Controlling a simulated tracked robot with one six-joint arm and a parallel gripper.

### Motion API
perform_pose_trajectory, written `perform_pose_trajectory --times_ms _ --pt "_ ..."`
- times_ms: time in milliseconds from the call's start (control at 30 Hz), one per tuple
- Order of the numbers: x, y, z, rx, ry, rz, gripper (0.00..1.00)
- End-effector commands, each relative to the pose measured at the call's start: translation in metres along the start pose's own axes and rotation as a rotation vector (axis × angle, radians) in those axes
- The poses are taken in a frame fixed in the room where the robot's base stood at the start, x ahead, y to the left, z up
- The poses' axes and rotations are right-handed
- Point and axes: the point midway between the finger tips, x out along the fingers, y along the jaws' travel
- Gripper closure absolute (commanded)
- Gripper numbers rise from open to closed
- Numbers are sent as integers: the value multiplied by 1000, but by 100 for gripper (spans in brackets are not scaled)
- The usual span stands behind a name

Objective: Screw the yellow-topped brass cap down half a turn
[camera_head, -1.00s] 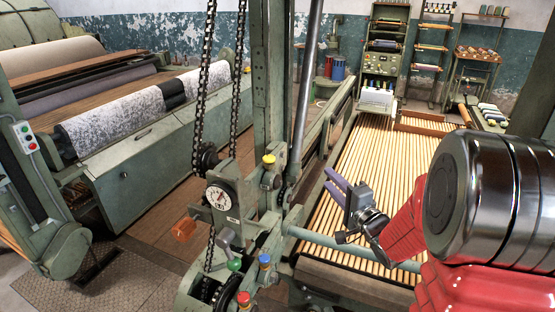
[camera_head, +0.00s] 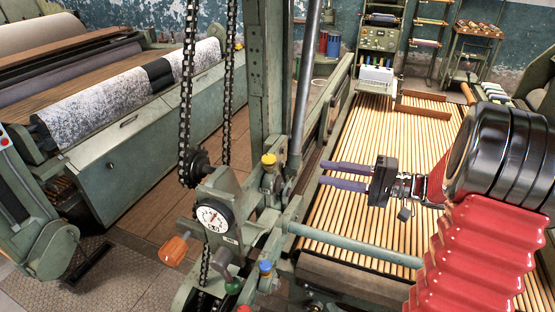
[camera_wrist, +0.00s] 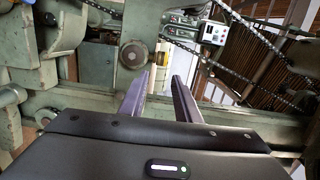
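The yellow-topped brass cap (camera_head: 268,160) stands upright on the green machine frame, left of my gripper in the head view. My gripper (camera_head: 321,173) has two purple fingers pointing left towards the cap. The fingers are apart with nothing between them, and a clear gap separates their tips from the cap. In the wrist view my gripper (camera_wrist: 161,74) is also open and empty. A brass round part with a yellow edge (camera_wrist: 160,52) shows just beyond the fingertips there; I cannot tell for certain that it is the same cap.
A blue-topped cap (camera_head: 265,267) stands nearer on the frame. A white dial (camera_head: 212,218), an orange handle (camera_head: 174,250) and hanging chains (camera_head: 187,95) lie left of the yellow top. A slanted grey rod (camera_head: 304,85) rises close behind it. A slatted bed (camera_head: 400,140) spreads under my gripper.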

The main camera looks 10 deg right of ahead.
Motion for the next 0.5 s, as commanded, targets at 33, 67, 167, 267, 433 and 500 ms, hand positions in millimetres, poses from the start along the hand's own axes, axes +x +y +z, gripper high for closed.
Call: perform_pose_trajectory --times_ms 33,67,167,267,433,500 --pt "0 -1 2 12 -7 -6 70" --pt "0 -2 2 17 -7 -8 70" --pt "0 -2 2 22 -5 -8 70" --pt "0 -2 2 21 -4 -8 70" --pt "1 -2 1 20 -3 -8 70" --pt "4 -2 1 20 -3 -9 70"
